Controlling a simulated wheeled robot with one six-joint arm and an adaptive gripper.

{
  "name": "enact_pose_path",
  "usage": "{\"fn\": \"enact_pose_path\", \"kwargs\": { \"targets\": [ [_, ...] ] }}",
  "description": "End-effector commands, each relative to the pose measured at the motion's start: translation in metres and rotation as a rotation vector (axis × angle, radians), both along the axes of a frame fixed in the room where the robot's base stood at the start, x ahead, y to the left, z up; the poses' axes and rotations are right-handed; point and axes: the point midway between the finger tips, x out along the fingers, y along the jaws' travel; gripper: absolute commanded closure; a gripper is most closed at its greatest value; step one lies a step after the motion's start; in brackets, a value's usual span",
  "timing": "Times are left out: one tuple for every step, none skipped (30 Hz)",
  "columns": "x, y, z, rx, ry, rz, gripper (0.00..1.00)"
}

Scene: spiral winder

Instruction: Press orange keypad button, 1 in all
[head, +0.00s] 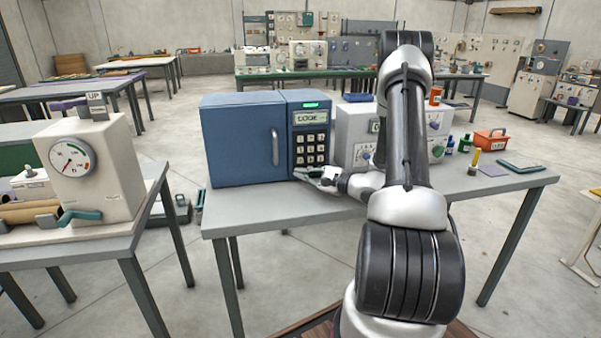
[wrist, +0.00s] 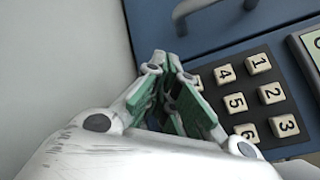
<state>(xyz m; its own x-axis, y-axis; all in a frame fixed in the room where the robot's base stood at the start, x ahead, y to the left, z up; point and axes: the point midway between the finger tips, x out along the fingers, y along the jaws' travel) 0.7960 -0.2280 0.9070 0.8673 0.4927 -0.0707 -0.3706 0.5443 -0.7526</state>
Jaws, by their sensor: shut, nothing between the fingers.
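A dark keypad (head: 311,148) with cream keys is on the right part of a blue cabinet's front (head: 243,146), under a lit display (head: 310,117). In the wrist view the keypad (wrist: 262,115) is sideways; keys 1 to 6 are clear and 7 is partly hidden. I see no orange key in either view; the rows beyond 7 are behind my fingers. My gripper (head: 316,174) is at the keypad's lower edge in the head view. In the wrist view my gripper (wrist: 172,78), with green pads, is shut and empty, over the keypad's lower rows. I cannot tell whether it touches.
The cabinet stands on a grey table (head: 255,205). A white machine (head: 355,135) stands to its right, partly behind my arm. An orange box (head: 490,141) and small bottles are farther right. A gauge machine (head: 88,170) stands on a separate left table.

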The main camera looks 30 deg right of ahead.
Motion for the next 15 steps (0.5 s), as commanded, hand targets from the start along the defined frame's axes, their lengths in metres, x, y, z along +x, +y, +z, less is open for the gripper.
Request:
{"fn": "enact_pose_path", "kwargs": {
  "targets": [
    [0.0,0.0,0.0,0.0,0.0,0.0,1.0],
    [0.0,0.0,0.0,0.0,0.0,0.0,1.0],
    [0.0,0.0,0.0,0.0,0.0,0.0,1.0],
    [0.0,0.0,0.0,0.0,0.0,0.0,1.0],
    [0.0,0.0,0.0,0.0,0.0,0.0,1.0],
    [0.0,0.0,0.0,0.0,0.0,0.0,1.0],
    [0.0,0.0,0.0,0.0,0.0,0.0,1.0],
    [-0.001,0.0,0.0,0.0,0.001,0.001,1.0],
    [-0.003,0.001,0.0,0.0,0.0,0.0,1.0],
    [-0.004,0.001,0.0,0.0,0.0,0.0,1.0],
    [-0.007,0.002,0.0,0.001,0.0,0.0,1.0],
    [-0.01,0.003,0.0,0.001,0.002,0.001,1.0],
    [-0.013,0.004,0.0,0.001,0.002,0.001,1.0],
    [-0.016,0.005,0.0,0.001,0.002,0.001,1.0],
    [-0.02,0.006,0.0,0.001,0.001,0.001,1.0]
  ]
}}
